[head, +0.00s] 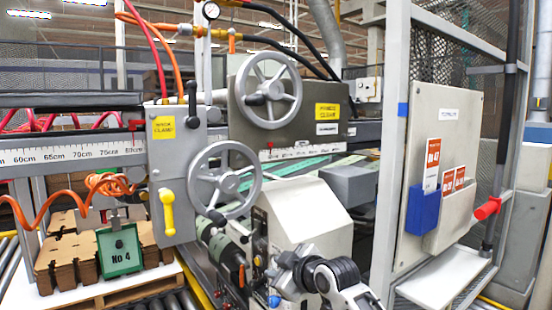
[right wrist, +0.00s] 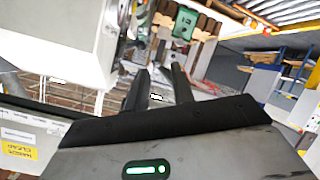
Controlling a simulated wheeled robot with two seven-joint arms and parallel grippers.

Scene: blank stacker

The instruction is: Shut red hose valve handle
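A red hose (head: 148,40) comes down from the top left to the grey clamp panel (head: 163,150). On this panel are a black lever (head: 192,105), upright, and a yellow handle (head: 167,212), hanging down. A short orange handle (head: 232,43) stands on the orange pipe at the top. A red handle (head: 487,208) sticks out at the far right. I cannot tell which handle belongs to the red hose. My right arm is at the bottom centre, well below the panel. In the right wrist view my right gripper (right wrist: 160,82) has its fingers apart and empty. My left gripper is not in view.
Two handwheels (head: 269,91) (head: 224,180) stand right of the panel. A pale machine cover (head: 305,215) is behind my right arm. A grey cabinet (head: 415,150) with a blue box (head: 422,208) is at right. Stacked cardboard (head: 70,260) lies at lower left.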

